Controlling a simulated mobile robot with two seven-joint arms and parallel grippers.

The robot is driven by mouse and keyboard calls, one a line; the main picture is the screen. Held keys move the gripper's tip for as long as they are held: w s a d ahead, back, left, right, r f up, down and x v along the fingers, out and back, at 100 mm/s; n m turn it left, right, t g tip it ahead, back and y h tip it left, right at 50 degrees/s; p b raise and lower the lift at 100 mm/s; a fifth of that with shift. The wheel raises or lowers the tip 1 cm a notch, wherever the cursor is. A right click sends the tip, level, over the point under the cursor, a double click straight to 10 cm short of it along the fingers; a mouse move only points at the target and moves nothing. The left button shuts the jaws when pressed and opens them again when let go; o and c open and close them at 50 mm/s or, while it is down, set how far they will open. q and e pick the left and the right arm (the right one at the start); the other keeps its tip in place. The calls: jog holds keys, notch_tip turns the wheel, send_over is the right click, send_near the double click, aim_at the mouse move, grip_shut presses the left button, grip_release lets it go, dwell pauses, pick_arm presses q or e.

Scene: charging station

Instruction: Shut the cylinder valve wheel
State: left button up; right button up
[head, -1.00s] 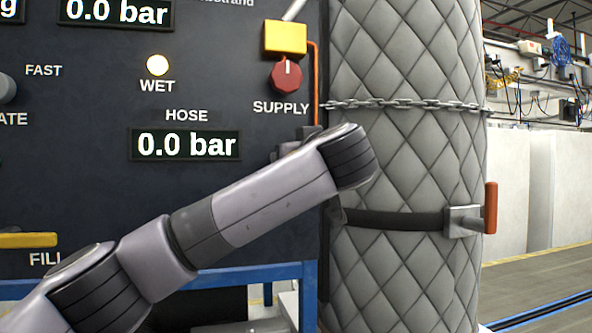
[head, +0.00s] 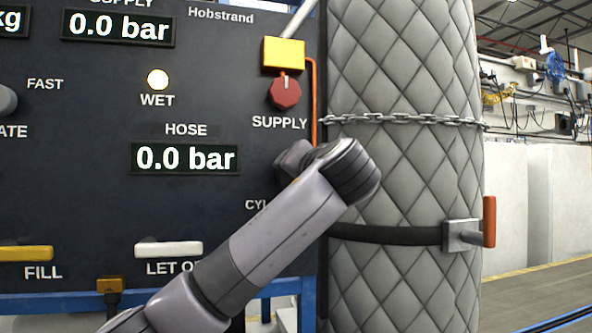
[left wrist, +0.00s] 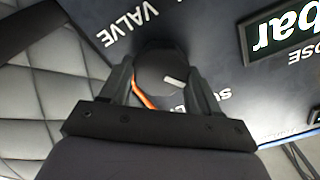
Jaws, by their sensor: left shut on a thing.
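In the left wrist view the cylinder valve wheel (left wrist: 158,62) is a dark round knob with a short white mark, under the upside-down word VALVE on the panel. My left gripper (left wrist: 162,80) has one finger on each side of the wheel and is shut on it. In the head view my left arm reaches up from the bottom to the panel's right edge. Its wrist and forearm hide the wheel and part of the label beginning CYL. My right gripper is in neither view.
The dark panel (head: 60,200) carries a red SUPPLY knob (head: 285,91), a yellow FILL lever (head: 25,253) and a white lever (head: 168,249). The HOSE display (head: 185,158) reads 0.0 bar. A quilted grey cylinder (head: 400,80), chained and strapped, stands close at right.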

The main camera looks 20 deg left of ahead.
pick_arm(q)
jog(key=m+p, duration=0.2)
jog(key=m, duration=0.5)
jog(key=shift+d+f, duration=0.1)
jog(key=shift+f, duration=0.05)
dwell(0.3)
jog(key=o, duration=1.1)
jog(key=shift+c, duration=0.2)
